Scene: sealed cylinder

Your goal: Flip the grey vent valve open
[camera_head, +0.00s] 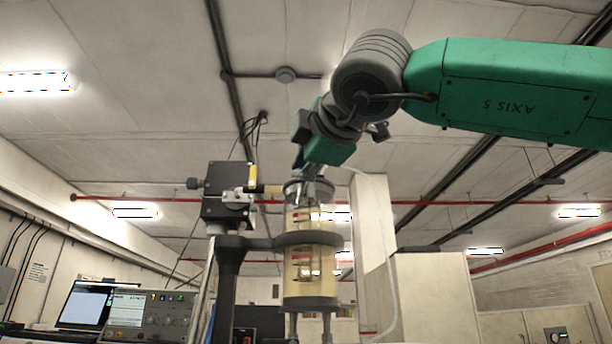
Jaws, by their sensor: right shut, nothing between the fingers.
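A clear sealed cylinder (312,268) with pale yellowish contents stands upright in the middle, held by a dark ring clamp (309,240) on a stand. My right gripper (309,172) comes down from the upper right, at the cylinder's grey top cap (308,188). It is shut, with nothing seen between its fingers. I cannot tell whether it touches the cap. A small light grey fitting (237,196) sits on the dark block left of the cap. I cannot tell for sure which part is the grey vent valve or how it is set. My left gripper is out of view.
A dark block (226,178) with a yellow-marked part (252,175) stands on the post (228,280) left of the cylinder. A laptop (86,305) and an instrument box (150,312) are at lower left. A pale cabinet (434,296) stands to the right.

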